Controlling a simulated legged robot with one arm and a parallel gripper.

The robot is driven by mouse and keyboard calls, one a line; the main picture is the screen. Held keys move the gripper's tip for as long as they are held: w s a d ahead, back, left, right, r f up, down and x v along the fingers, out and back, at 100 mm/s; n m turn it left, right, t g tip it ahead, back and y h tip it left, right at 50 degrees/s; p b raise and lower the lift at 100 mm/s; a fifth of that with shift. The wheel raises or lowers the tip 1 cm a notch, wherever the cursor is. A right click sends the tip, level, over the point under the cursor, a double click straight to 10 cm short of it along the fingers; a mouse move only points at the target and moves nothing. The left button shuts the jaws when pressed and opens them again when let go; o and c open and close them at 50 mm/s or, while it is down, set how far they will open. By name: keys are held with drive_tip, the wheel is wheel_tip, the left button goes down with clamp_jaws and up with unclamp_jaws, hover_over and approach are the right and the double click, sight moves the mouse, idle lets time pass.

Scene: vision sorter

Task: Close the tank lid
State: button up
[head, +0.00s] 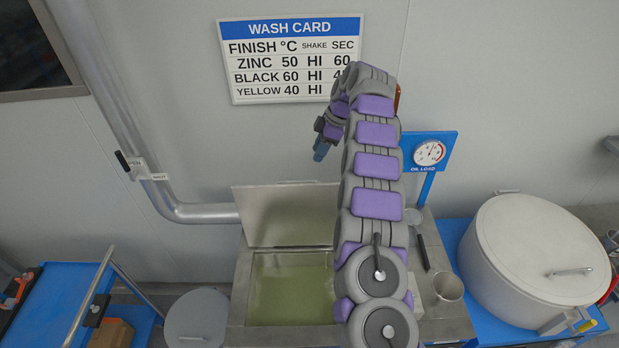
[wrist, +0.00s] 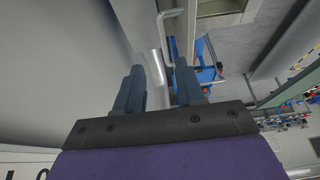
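The tank (head: 240,300) is a metal box with greenish liquid in its open top. Its lid (head: 290,214) is a flat grey metal panel standing raised at the back edge of the opening, leaning toward the wall. My arm covers the right part of the tank. My gripper (head: 320,150) is up in front of the wall, above the lid and apart from it. In the wrist view my gripper (wrist: 158,88) has its two blue-grey fingers apart with nothing between them.
A wash card (head: 290,60) hangs on the wall. A pipe (head: 185,208) runs down the wall to the tank's left. A large round white drum (head: 530,240) stands at right.

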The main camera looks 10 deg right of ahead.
approach(288, 182)
drive_tip(key=v, duration=0.2)
wheel_tip(288, 182, down, 2)
drive_tip(key=a, duration=0.2)
drive_tip(key=d+f+p, duration=0.2)
drive_tip(key=d+f, duration=0.2)
drive_tip(key=f, duration=0.2)
drive_tip(key=a, duration=0.5)
drive_tip(key=shift+w+a+f, duration=0.3)
drive_tip(key=shift+a+f, duration=0.1)
drive_tip(key=d, duration=0.4)
drive_tip(key=shift+d, duration=0.35)
drive_tip(key=c, duration=0.6)
drive_tip(key=shift+d, duration=0.3)
drive_tip(key=shift+c, duration=0.5)
drive_tip(key=shift+s+a+r, duration=0.1)
drive_tip(key=shift+a, duration=1.45)
clamp_jaws()
drive_tip(key=shift+d, duration=0.1)
